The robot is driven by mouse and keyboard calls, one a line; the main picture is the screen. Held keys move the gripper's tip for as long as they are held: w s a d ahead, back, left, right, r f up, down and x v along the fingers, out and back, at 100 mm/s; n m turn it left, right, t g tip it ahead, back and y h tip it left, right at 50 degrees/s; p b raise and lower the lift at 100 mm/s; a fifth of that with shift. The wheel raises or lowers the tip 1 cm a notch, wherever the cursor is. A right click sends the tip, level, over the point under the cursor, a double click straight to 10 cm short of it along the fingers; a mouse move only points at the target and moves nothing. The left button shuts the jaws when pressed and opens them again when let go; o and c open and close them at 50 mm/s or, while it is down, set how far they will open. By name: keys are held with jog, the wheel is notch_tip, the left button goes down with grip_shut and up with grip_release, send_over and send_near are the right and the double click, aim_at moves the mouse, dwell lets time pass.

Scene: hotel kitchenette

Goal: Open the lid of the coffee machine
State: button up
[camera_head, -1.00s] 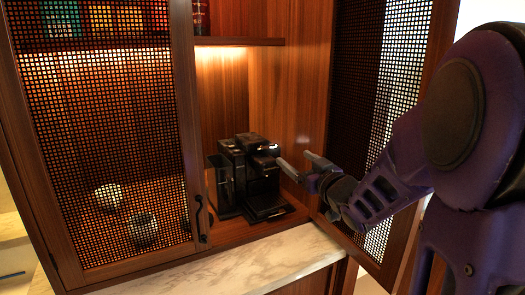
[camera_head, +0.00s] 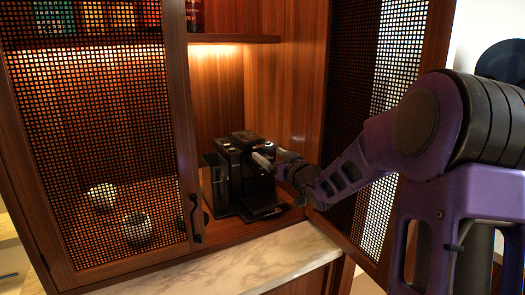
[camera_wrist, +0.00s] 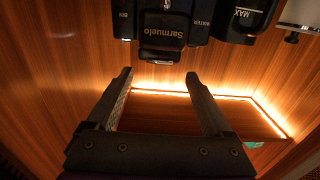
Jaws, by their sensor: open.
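The black coffee machine (camera_head: 228,172) stands inside the cabinet, beside the right inner wall. My gripper (camera_head: 264,158) is at the machine's upper right side in the head view. In the wrist view my gripper (camera_wrist: 157,75) is open and empty, its two fingers spread below the machine's front in the picture. Whether a fingertip touches the machine is unclear.
The right mesh door (camera_head: 375,110) stands open beside my arm. A marble counter (camera_head: 230,258) lies in front and is clear. A wooden shelf (camera_head: 235,39) is above the machine.

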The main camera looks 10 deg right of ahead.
aim_at(249, 141)
jog(key=x, duration=0.5)
jog(key=shift+w, duration=0.1)
grip_shut()
dwell(0.3)
